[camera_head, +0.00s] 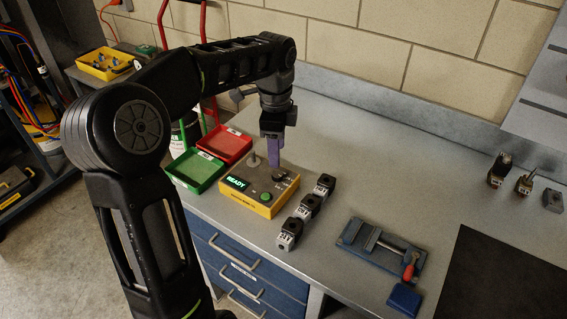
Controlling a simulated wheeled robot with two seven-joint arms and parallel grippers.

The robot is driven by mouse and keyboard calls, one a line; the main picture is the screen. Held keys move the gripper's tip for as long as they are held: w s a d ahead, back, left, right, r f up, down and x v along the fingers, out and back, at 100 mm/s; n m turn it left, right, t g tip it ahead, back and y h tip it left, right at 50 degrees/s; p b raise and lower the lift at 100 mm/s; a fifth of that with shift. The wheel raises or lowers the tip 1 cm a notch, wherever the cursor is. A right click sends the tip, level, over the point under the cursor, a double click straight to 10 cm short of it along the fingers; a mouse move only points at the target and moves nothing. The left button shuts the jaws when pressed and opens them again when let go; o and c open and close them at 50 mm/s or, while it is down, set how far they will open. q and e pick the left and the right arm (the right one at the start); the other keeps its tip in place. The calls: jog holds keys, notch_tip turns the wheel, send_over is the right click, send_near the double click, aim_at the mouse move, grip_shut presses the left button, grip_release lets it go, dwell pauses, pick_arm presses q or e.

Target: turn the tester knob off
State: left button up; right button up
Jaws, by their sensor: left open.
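The tester (240,202) is a yellow box with a dark grey top on the bench. Its lit green display (236,182) reads READY. A green button (265,197) sits near its front edge, and a grey post stands at its back left. A dark knob (281,174) shows at the right rear of the top; its setting is too small to read. My left gripper (274,160) points down with purple fingers just above or beside the knob. It is open; whether it touches the knob I cannot tell. My right gripper is not in view.
A red tray (224,146) and a green tray (194,170) lie left of the tester. Several black and grey blocks (306,212) stand in a row to its right. A blue vise (381,249) and a dark mat (503,283) lie farther right. The bench behind is clear.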

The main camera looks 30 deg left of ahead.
aim_at(277, 174)
pick_arm(q)
jog(key=shift+w+f+p, duration=0.15)
jog(key=shift+f+p, duration=0.2)
jog(key=shift+f, duration=3.6)
jog(key=shift+a, duration=0.1)
grip_shut()
